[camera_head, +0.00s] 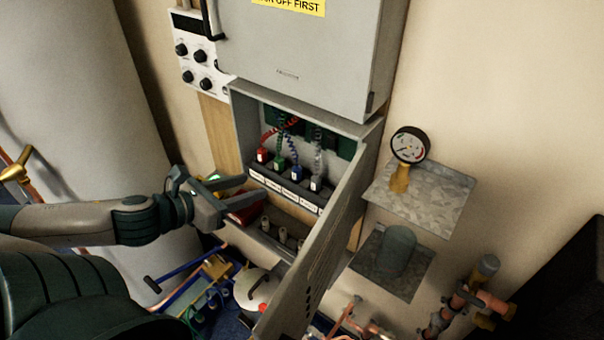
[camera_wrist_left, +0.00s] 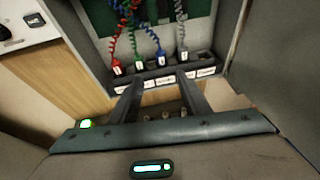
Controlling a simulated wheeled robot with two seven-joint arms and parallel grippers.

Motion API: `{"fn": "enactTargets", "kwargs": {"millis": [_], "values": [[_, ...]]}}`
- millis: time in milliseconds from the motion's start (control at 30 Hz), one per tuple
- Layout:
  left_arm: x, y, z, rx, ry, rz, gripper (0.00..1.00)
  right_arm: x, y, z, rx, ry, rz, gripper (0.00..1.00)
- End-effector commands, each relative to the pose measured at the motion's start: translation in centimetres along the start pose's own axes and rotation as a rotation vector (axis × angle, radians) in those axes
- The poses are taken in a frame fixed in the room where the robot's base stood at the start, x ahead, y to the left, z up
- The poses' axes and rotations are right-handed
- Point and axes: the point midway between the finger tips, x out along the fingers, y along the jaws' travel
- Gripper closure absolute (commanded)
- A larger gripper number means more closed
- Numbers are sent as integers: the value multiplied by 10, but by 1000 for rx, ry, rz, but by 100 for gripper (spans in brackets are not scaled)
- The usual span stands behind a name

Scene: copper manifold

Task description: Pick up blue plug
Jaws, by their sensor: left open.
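The blue plug (camera_head: 295,172) stands in a dark strip inside the open grey wall box, third from the left, between a green plug (camera_head: 279,164) and a white plug (camera_head: 316,184). The blue plug also shows in the left wrist view (camera_wrist_left: 161,59), beyond my fingers. A red plug (camera_head: 262,155) is leftmost. Coiled cords rise from the plugs. My left gripper (camera_head: 254,184) is open and empty at the left front of the box; in the wrist view its fingertips (camera_wrist_left: 160,78) point at the labelled strip, apart from the plug. My right gripper is not in view.
The box's open door (camera_head: 318,250) stands out on the right. Below the plugs is a lower row of pale pegs (camera_head: 283,233). A shelf (camera_head: 425,200) with a gauge (camera_head: 410,145) is further right. A grey cabinet (camera_head: 300,60) hangs above.

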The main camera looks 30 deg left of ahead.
Motion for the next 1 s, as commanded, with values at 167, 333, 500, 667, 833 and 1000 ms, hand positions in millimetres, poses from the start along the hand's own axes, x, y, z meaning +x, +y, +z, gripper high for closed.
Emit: {"fn": "enactTargets", "kwargs": {"millis": [167,333,500,667,833,1000], "values": [[0,1,0,-2,0,1,57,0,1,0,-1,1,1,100],[5,0,-1,-3,-2,0,57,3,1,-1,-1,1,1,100],[16,0,-1,-3,-3,-1,57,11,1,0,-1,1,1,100],[28,1,-1,-1,-3,1,57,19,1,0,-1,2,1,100],[37,1,0,-5,-3,1,57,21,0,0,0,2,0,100],[46,1,0,-3,-4,2,57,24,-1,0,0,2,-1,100]]}}
